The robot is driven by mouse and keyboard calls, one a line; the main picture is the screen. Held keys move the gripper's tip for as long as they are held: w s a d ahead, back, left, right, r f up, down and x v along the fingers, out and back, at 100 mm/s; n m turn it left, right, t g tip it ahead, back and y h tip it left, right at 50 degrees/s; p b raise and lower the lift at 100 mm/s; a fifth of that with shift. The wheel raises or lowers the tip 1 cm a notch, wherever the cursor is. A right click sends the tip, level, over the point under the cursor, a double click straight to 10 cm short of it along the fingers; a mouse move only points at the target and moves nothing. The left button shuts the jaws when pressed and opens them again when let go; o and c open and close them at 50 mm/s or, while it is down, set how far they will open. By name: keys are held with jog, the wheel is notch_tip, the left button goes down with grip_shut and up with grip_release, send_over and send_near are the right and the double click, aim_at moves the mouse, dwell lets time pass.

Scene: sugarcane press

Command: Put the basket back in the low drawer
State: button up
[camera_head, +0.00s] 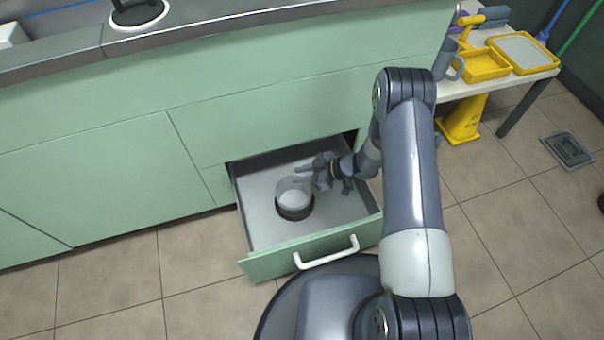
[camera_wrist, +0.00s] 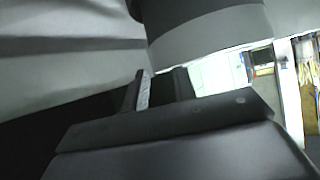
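The basket (camera_head: 295,203) is a small round container with a pale grey upper part and a dark band at its base. It sits upright inside the open low drawer (camera_head: 263,232), left of the drawer's middle. My gripper (camera_head: 305,174) is at the basket's upper right side, with its fingers spread apart and pointing left. In the wrist view, the two fingertips (camera_wrist: 160,80) show a gap between them, close to a large rounded grey surface that appears to be the basket (camera_wrist: 210,32). Whether a finger touches the basket is hard to tell.
The drawer front with its white handle (camera_head: 326,255) is pulled out toward me. Green cabinet fronts (camera_head: 130,140) stand behind and left. A side table (camera_head: 475,87) with yellow trays and a grey mug is at upper right, a yellow floor sign (camera_head: 463,120) under it.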

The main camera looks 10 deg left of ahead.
jog(key=p+v, duration=0.3)
jog(key=v, duration=0.9)
jog(key=shift+p, duration=0.3)
